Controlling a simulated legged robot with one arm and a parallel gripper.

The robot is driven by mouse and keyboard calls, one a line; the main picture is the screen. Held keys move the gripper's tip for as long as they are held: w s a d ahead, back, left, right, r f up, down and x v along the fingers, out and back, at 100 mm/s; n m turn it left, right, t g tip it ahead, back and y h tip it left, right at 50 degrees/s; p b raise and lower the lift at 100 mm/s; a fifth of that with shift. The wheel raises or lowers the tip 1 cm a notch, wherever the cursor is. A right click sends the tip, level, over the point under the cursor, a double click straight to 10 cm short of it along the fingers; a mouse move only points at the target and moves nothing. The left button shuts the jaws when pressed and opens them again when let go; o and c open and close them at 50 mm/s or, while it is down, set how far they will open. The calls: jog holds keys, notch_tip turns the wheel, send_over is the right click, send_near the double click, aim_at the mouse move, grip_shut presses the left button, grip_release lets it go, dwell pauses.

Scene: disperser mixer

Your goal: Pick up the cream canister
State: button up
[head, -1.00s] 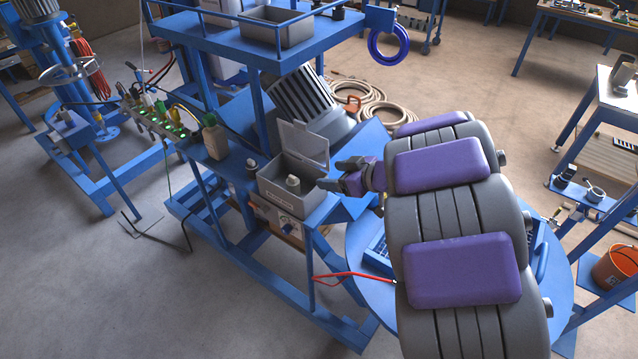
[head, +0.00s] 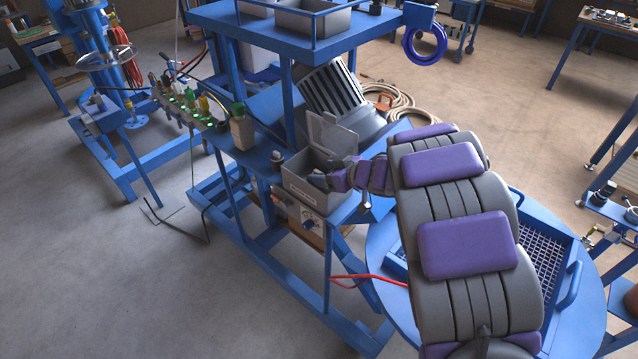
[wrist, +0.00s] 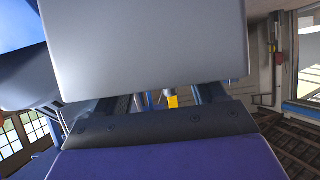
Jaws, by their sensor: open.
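An open grey box (head: 306,197) with a raised lid (head: 331,137) stands on the blue machine deck. The cream canister seen inside this box earlier is hidden now, with my gripper (head: 322,174) over that spot. My gripper is open, with its fingers at the box opening, in front of the lid. I cannot tell whether they are around the canister or touch it. In the wrist view, a large pale grey panel (wrist: 145,50) blocks most of the picture, and no canister can be made out.
A beige bottle with a green cap (head: 242,130) and a small dark-based container (head: 277,160) stand left of the box. A motor (head: 334,90) is behind it. A blue upper shelf (head: 262,35) stands above. A round blue platform (head: 380,238) lies to the right.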

aim_at(319, 172)
jog(key=b+x, duration=0.1)
jog(key=x, duration=0.3)
jog(key=shift+w+a+f+b, duration=0.15)
jog(key=shift+a+f+b, duration=0.1)
jog(key=shift+f+b, duration=0.15)
jog(key=shift+w+a, duration=0.2)
jog(key=shift+w, duration=0.1)
jog(key=shift+d, duration=0.1)
jog(key=shift+c, duration=0.2)
jog(key=c, duration=1.1)
